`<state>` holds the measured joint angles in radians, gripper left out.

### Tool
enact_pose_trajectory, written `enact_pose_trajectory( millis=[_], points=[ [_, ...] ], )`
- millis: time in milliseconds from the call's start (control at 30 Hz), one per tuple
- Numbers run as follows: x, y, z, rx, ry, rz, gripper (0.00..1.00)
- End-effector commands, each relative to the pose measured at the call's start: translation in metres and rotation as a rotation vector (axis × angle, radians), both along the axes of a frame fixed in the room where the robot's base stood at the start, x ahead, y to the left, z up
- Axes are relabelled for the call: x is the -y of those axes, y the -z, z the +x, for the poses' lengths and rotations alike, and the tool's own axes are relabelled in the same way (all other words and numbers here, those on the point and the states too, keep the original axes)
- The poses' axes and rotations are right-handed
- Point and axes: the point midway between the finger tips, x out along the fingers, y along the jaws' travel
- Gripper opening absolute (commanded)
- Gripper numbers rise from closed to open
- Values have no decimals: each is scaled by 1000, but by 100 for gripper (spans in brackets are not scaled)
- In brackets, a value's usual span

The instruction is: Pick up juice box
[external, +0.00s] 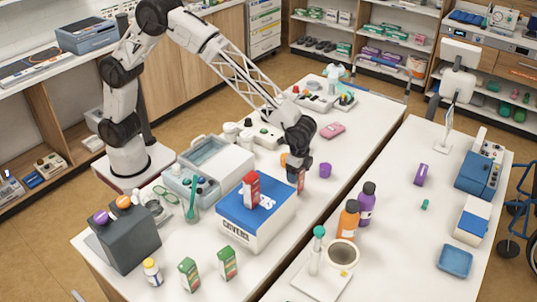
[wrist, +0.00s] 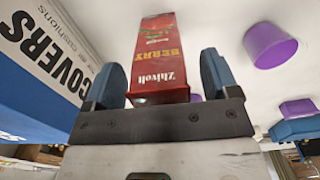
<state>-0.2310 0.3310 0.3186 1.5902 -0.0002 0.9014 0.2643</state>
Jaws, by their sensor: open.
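A red juice box (wrist: 160,52) with "Zhivoli Berry" lettering is between my gripper's (wrist: 162,76) two blue fingers in the wrist view. The fingers are open, one on each side, and I cannot tell whether either touches it. In the external view my gripper (external: 299,168) points down just right of the blue-and-white box, and part of the red juice box (external: 301,182) shows below it. Another red carton (external: 251,190) stands on top of the blue-and-white box. Two green-and-orange cartons (external: 189,274) (external: 228,263) stand near the table's front edge.
The blue-and-white "COVERS" box (external: 255,217) is close on the left; it also fills the left of the wrist view (wrist: 45,60). A purple cup (external: 325,170) stands to the right, also in the wrist view (wrist: 277,48). Orange (external: 348,222) and purple (external: 366,204) bottles stand on the other table.

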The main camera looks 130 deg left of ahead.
Motion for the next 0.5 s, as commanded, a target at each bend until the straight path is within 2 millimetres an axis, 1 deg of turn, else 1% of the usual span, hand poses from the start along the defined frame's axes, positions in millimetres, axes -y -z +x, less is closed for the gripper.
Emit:
enact_pose_trajectory(
  millis=[33,133,500],
  points=[
    [0,4,0,-1,0,0,81],
    [0,9,0,-1,0,0,81],
    [0,9,0,0,0,0,81]
  ],
)
